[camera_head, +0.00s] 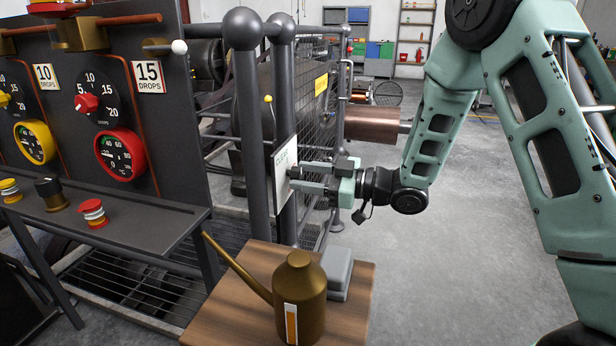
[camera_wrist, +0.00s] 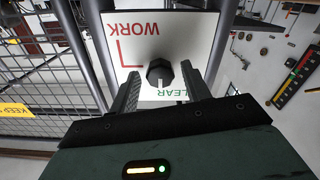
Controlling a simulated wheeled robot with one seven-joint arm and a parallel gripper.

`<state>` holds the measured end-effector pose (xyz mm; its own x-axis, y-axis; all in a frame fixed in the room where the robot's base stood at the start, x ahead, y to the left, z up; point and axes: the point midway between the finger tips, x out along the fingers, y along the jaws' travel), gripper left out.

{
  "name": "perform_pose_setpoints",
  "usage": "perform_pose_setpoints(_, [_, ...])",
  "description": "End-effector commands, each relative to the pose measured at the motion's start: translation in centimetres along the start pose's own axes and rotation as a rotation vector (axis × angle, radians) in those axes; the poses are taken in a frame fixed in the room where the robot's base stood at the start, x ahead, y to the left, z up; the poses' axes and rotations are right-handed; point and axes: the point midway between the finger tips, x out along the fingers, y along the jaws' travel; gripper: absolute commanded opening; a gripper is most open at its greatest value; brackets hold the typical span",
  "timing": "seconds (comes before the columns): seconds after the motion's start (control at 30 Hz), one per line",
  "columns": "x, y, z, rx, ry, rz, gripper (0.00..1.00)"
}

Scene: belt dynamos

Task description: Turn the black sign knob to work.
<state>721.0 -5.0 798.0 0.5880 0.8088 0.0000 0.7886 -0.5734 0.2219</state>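The black sign knob (camera_wrist: 160,72) sits in the middle of a white sign plate (camera_wrist: 195,30) in the wrist view. Red WORK lettering is at the plate's upper left with a red corner mark under it. Green lettering at the lower right is partly hidden by a finger, with "LEAR" showing. My gripper (camera_wrist: 159,76) is open, one finger on each side of the knob, with a gap showing on both sides. In the head view my gripper (camera_head: 299,177) reaches left to the edge-on sign plate (camera_head: 284,168) on the grey posts. The knob cannot be made out there.
A wooden stand (camera_head: 345,312) below my gripper bears a brass oil can (camera_head: 300,290) and a grey block (camera_head: 337,272). A dark panel (camera_head: 150,110) with dials and red knobs stands at left. A mesh guard (camera_head: 310,100) is behind the posts. The floor at right is clear.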

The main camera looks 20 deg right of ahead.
Motion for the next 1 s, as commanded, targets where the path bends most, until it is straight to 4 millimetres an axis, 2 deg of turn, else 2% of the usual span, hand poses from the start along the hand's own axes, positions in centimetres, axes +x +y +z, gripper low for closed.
perform_pose_setpoints(0.03, [-0.02, 0.0, 0.01, 0.0, 0.0, 0.0, 0.33])
perform_pose_setpoints(0.1, [-0.02, -0.01, 0.01, 0.0, 0.0, 0.0, 0.13])
perform_pose_setpoints(0.13, [-0.03, -0.01, 0.01, 0.0, 0.0, 0.0, 0.07])
perform_pose_setpoints(0.57, [-0.07, 0.06, -0.26, 0.07, 0.0, 0.0, 0.07])
perform_pose_setpoints(1.0, [-0.11, 0.05, -0.57, 0.428, -0.001, 0.0, 0.07])
